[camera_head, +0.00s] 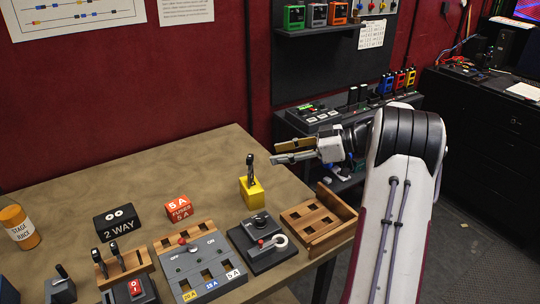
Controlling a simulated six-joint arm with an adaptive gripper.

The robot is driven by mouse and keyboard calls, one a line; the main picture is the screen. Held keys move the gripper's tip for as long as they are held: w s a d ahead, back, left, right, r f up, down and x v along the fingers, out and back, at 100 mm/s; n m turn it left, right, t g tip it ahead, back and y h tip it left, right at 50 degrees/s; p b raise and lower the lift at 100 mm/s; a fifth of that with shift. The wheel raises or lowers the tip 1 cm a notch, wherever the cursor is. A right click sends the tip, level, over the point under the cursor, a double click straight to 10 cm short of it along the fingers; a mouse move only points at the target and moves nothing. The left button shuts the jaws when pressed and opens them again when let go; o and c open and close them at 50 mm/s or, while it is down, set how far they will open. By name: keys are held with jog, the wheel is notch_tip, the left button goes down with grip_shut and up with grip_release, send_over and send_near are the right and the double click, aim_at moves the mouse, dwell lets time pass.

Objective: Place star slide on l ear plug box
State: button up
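I cannot make out a star mark or an L ear plug label on anything, so I cannot tell which things are the star slide and the plug box. A yellow box (251,194) with an upright black piece (250,167) stands near the table's right side. My gripper (283,151) is above and to the right of it, over the table's right edge, pointing left. A brown strip lies along its upper finger; I cannot tell whether it is held or part of the finger. The finger gap is unclear.
On the table (150,177) are a 2 WAY box (117,222), a red fuse box (178,208), a fuse panel (200,266), a black dial unit (262,242), a wooden tray (318,218) and an orange bottle (20,227). The table's back is clear.

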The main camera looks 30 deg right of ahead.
jog(key=shift+v, duration=0.85)
jog(key=w+a+r+m+t+h, duration=0.2)
jog(key=w+a+r+t+h, duration=0.15)
jog(key=r, duration=0.55)
jog(key=w+a+r+m+t+h, duration=0.1)
jog(key=w+a+r+t+h, duration=0.3)
jog(key=r, duration=0.6)
notch_tip(320, 180, up, 3)
jog(key=s+m+g+h, duration=0.2)
jog(key=m+h, duration=0.1)
jog(key=h, duration=0.2)
jog(key=s+a+f+m+g+y, duration=0.1)
jog(key=s+a+f+g, duration=0.2)
jog(key=s, duration=0.9)
jog(key=s+a+f+m+g, duration=0.1)
jog(key=s+a+f+g, duration=0.2)
jog(key=s+a+f, duration=0.7)
jog(key=s+a+f+m+g+y, duration=0.1)
jog(key=s+a+f+g, duration=0.2)
jog(key=s, duration=1.2)
jog(key=a+f, duration=0.3)
jog(key=a, duration=0.2)
jog(key=shift+f+g+y, duration=0.2)
jog(key=shift+g+y, duration=0.15)
